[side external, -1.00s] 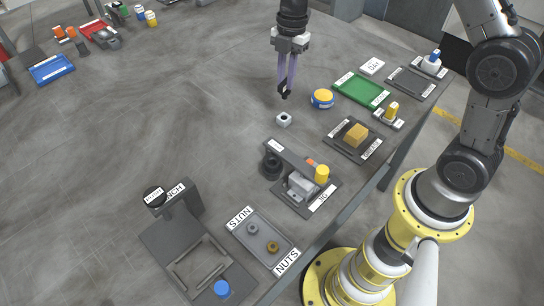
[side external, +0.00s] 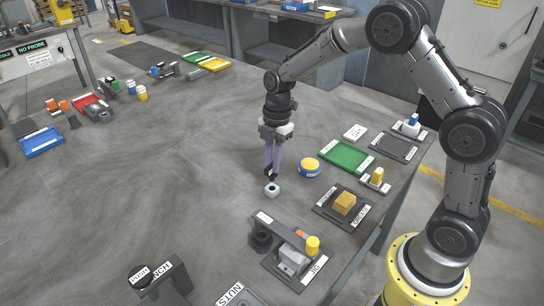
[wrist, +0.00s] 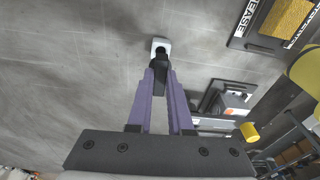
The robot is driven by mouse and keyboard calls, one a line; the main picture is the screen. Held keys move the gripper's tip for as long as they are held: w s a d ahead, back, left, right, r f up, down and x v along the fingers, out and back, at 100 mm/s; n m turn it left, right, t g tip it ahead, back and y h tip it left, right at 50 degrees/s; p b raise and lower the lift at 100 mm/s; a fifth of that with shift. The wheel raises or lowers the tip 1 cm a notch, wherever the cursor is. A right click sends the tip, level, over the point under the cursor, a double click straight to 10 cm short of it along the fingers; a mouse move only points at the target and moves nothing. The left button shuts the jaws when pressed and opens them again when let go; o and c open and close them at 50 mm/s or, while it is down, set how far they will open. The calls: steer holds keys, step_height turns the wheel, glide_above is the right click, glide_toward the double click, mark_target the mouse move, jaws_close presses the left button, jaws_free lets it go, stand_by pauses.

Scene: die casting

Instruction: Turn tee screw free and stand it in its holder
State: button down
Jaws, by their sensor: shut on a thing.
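My gripper (side external: 270,172) has two purple fingers and points down. It is shut on a small dark piece, which I take to be the tee screw (wrist: 160,61); the fingers cover part of it. Below it a small light grey block with a dark round opening, seemingly the holder (side external: 272,191), stands on the table. In the wrist view the holder (wrist: 161,43) is just beyond the dark piece, whose end overlaps the opening. I cannot tell whether the piece is inside the opening or just above it.
A fixture (side external: 293,257) with a grey block and yellow knob stands in front. A yellow-and-blue button (side external: 310,167) is right of my gripper. A green tray (side external: 346,157) and a tray with a tan block (side external: 344,202) lie further right.

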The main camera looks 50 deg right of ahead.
mark_target(272, 175)
steer(key=shift+f+m, duration=0.4)
steer(key=shift+f, duration=0.45)
steer(key=shift+f, duration=1.65)
stand_by(0.8)
steer(key=c, duration=0.8)
jaws_free()
steer(key=shift+o, duration=0.2)
steer(key=r, duration=0.4)
steer(key=d+r, duration=0.1)
steer(key=r, duration=0.8)
steer(key=shift+d+r, duration=0.3)
steer(key=shift+r, duration=0.05)
